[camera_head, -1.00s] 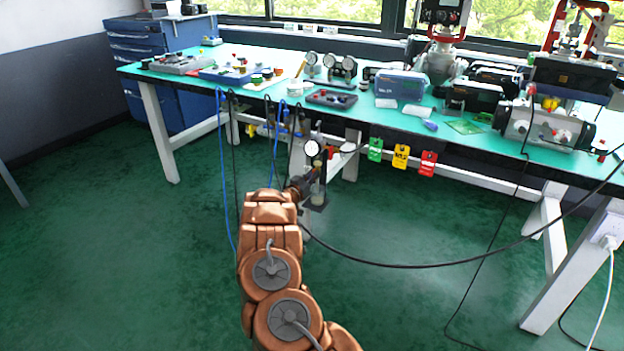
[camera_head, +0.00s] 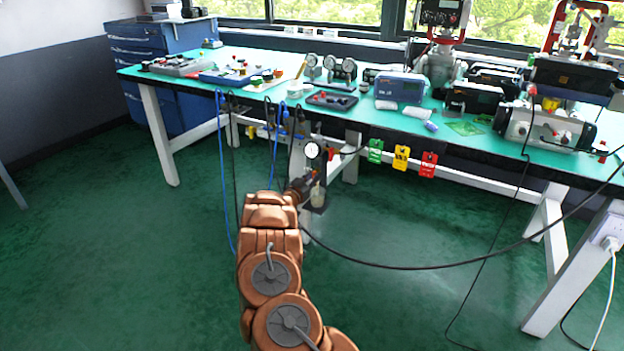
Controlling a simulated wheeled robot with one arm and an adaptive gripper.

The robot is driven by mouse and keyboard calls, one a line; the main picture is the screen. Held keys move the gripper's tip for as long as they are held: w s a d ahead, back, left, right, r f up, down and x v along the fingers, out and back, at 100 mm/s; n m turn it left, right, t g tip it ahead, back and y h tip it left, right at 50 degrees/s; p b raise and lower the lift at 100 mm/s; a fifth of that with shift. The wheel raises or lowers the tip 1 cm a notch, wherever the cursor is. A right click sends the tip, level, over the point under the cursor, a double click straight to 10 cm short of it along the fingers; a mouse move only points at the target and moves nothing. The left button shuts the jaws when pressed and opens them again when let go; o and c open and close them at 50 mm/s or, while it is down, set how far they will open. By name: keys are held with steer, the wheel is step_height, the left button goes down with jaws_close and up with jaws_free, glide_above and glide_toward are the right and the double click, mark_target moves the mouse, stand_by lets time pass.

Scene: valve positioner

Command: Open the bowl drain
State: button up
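A filter regulator with a round white-faced gauge (camera_head: 312,150) hangs at the front edge of the bench. Its pale, clear-looking bowl (camera_head: 318,194) shows below the gauge, just above a small dark plate. The drain at the bowl's underside is too small to make out. My orange arm reaches up from the bottom of the view. My gripper (camera_head: 304,184) is dark and small, at the left side of the bowl. I cannot tell whether it touches the bowl, and its fingers are too small and merged to show if they are open or shut.
The green-topped bench (camera_head: 340,115) carries gauges, trays and valve devices. Blue and black hoses hang left of the regulator. Green, yellow and red tags (camera_head: 401,158) hang to its right. A black cable (camera_head: 400,264) loops across the right side. The green floor around my arm is clear.

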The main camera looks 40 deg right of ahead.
steer(key=shift+a, duration=0.1)
steer(key=v, duration=1.2)
stand_by(0.4)
